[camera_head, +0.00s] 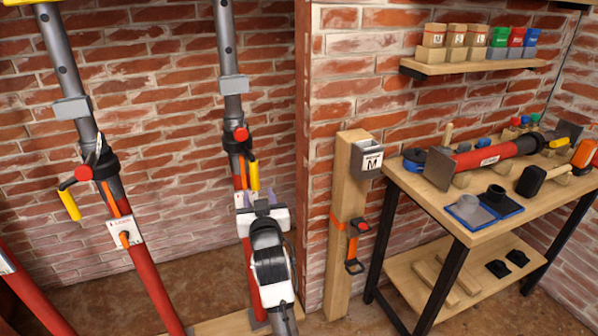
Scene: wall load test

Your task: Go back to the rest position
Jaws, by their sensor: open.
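My gripper (261,200) is in the lower middle of the head view, at the end of my white and black arm. I see it from behind, in front of the middle red and grey prop (229,70). Its jaws are open, one finger to each side. Whether it touches the prop cannot be told. The gripper and wrist hide part of the prop's lower tube. The prop's red knob and yellow-ended handle (253,176) show just above the gripper. No object shows held in the jaws.
Another prop (145,275) leans at the left. A workbench (545,205) with a red tube (485,157) and tools fills the right. A shelf (470,66) holds small blocks above.

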